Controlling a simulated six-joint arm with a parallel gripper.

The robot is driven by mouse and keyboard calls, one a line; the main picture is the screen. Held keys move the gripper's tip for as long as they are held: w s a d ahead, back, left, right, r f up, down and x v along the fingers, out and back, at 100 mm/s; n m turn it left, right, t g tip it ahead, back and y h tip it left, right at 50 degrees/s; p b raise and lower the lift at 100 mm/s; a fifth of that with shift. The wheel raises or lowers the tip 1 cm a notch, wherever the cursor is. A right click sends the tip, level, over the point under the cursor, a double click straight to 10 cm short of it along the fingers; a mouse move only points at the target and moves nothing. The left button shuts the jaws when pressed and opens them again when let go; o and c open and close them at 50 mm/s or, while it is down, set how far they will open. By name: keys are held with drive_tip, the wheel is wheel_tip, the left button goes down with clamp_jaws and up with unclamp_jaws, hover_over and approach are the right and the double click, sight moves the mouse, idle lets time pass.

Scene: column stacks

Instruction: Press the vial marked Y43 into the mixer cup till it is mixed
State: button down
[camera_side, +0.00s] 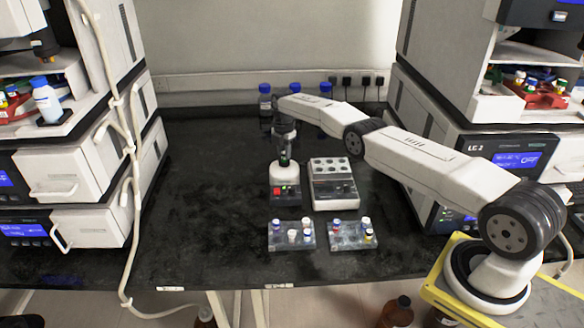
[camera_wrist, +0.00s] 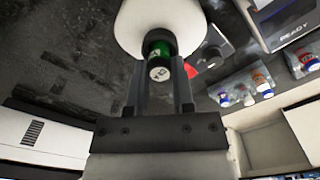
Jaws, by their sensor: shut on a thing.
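My gripper (camera_side: 284,158) points down over the mixer (camera_side: 284,185), a small white unit with a rounded top, a red button and a green light. In the wrist view my gripper (camera_wrist: 162,85) is shut on a vial (camera_wrist: 158,54) with a green band and a pale cap end. The cap bears dark marks too small to read surely. The vial's far end is at the dark cup (camera_wrist: 146,36) in the mixer's white top (camera_wrist: 160,12); how deep it sits cannot be told. In the side view the fingers mostly hide the vial.
Right of the mixer stands a white block (camera_side: 334,190) with round wells. In front are two clear racks (camera_side: 278,245) (camera_side: 340,241) with several capped vials. Blue-capped bottles (camera_side: 265,100) stand behind my gripper. Instrument stacks flank the bench; its left part is clear.

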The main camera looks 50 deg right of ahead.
drive_tip(key=shift+r, duration=3)
